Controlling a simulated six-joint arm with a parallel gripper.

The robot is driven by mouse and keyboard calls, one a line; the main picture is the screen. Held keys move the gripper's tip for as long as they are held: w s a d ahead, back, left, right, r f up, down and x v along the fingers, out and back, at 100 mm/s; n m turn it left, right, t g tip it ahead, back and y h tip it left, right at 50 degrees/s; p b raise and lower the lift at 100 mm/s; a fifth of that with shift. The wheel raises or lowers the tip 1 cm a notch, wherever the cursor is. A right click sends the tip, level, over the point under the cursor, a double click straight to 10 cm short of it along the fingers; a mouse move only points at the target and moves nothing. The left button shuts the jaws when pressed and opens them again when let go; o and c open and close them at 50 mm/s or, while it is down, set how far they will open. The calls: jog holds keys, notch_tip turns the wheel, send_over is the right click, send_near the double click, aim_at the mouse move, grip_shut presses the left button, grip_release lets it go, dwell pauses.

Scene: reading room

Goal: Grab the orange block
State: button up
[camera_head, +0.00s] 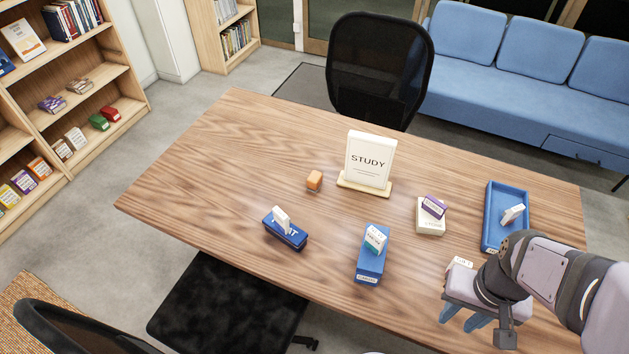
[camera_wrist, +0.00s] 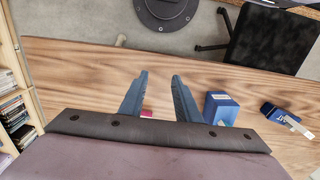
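The orange block (camera_head: 314,180) sits on the wooden table (camera_head: 215,165), left of the white STUDY sign (camera_head: 370,158) in the head view. It does not show in the wrist view. My gripper (camera_head: 464,318) is over the table's front right part, well to the right of the block and nearer the front edge. In the wrist view my gripper (camera_wrist: 158,78) has its two blue fingers apart, with nothing held between them.
A dark blue holder (camera_head: 286,236), a blue box (camera_head: 370,267), a cream box with a purple card (camera_head: 430,222) and a blue tray (camera_head: 491,223) stand on the table. A partly hidden white item (camera_head: 459,262) is beside my gripper. The table's left part is clear.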

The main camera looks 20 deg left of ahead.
jog(key=o, duration=0.9)
